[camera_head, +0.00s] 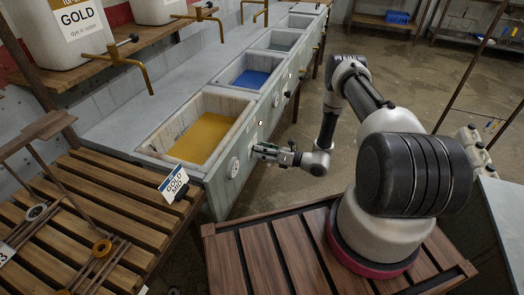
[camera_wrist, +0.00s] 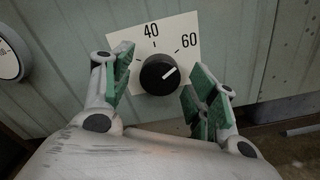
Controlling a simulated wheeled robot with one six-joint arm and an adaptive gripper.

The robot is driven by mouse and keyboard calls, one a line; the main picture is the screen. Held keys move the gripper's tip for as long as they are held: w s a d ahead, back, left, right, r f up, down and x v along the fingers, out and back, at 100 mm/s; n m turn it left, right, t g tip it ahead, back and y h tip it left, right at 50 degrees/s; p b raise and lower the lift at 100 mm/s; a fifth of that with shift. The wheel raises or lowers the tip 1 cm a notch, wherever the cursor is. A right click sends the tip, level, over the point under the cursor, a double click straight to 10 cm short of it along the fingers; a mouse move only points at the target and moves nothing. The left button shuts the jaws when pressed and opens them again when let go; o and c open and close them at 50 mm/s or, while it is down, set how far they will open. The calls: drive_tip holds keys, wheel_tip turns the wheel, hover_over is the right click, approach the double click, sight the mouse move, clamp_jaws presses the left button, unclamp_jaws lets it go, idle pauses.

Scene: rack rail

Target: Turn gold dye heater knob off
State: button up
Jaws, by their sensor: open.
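The heater knob (camera_wrist: 159,74) is black and round, on a white dial plate (camera_wrist: 178,32) marked 40 and 60, in the wrist view. Its white pointer line aims up and right, towards the 60. My gripper (camera_wrist: 160,80) is open, with one green-padded finger left of the knob and one right of it. Neither finger visibly touches the knob. In the head view my gripper (camera_head: 264,152) is at the front wall of the trough, beside the basin of gold dye (camera_head: 203,137). The knob cannot be made out there.
A round white gauge (camera_wrist: 9,58) is left of the dial; it also shows in the head view (camera_head: 234,167). A blue dye basin (camera_head: 252,79) lies farther along the trough. A slatted bench (camera_head: 115,200) with a gold mid sign (camera_head: 174,184) stands left. The floor right of the trough is open.

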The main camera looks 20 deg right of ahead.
drive_tip(key=c, duration=1)
drive_tip(key=shift+n, duration=0.3)
drive_tip(key=n, duration=2.3)
drive_tip(key=shift+n, duration=0.3)
